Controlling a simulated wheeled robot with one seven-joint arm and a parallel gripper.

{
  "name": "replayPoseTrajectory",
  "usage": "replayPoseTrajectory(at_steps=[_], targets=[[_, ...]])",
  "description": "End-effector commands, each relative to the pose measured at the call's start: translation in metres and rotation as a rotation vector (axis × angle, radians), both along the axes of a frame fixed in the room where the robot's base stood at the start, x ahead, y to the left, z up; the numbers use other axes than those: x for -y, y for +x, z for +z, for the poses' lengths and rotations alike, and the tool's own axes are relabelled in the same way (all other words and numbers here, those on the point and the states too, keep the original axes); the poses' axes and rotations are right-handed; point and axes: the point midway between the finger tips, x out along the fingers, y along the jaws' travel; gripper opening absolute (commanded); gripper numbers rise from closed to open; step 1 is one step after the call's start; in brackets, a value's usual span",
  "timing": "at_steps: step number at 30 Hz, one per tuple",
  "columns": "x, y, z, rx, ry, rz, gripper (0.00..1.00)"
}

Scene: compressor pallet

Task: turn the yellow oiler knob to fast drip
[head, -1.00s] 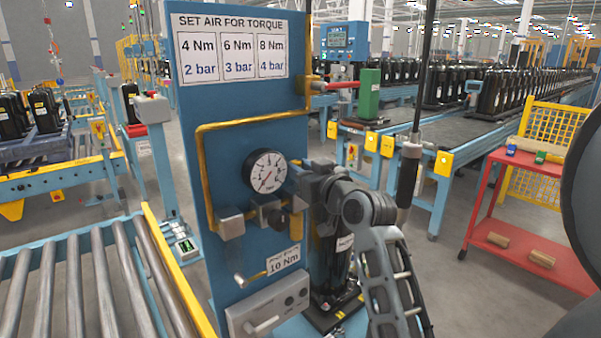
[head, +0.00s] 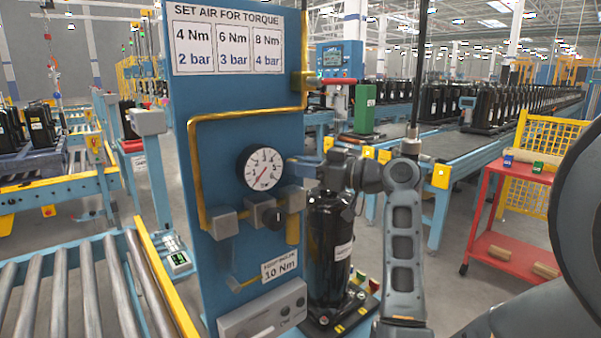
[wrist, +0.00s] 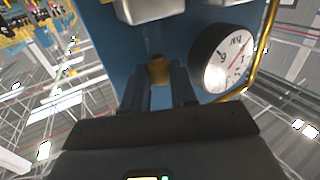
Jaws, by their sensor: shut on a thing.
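The yellow oiler knob (wrist: 158,70) shows in the wrist view between the tips of my two fingers. My gripper (wrist: 159,88) is shut on it, and the fingers cover its sides. In the head view my gripper (head: 300,171) is at the right edge of the blue panel, just right of the gauge and above the yellow oiler body (head: 292,228). The knob itself is hidden there behind my gripper. Its drip setting and any marks cannot be read.
A white pressure gauge (head: 261,168) sits close left of my gripper. A grey regulator with a dark knob (head: 266,213) is below it. A yellow pipe (head: 240,117) crosses the blue panel (head: 235,95). A black compressor (head: 329,248) stands beneath my arm.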

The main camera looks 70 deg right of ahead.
Motion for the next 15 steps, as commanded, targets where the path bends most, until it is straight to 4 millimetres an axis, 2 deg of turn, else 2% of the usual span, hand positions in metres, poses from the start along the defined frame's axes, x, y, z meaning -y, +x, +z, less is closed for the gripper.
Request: replayPoseTrajectory(at_steps=[15], targets=[[0.0013, -0.0002, -0.0012, -0.003, 0.002, 0.035, 0.00]])
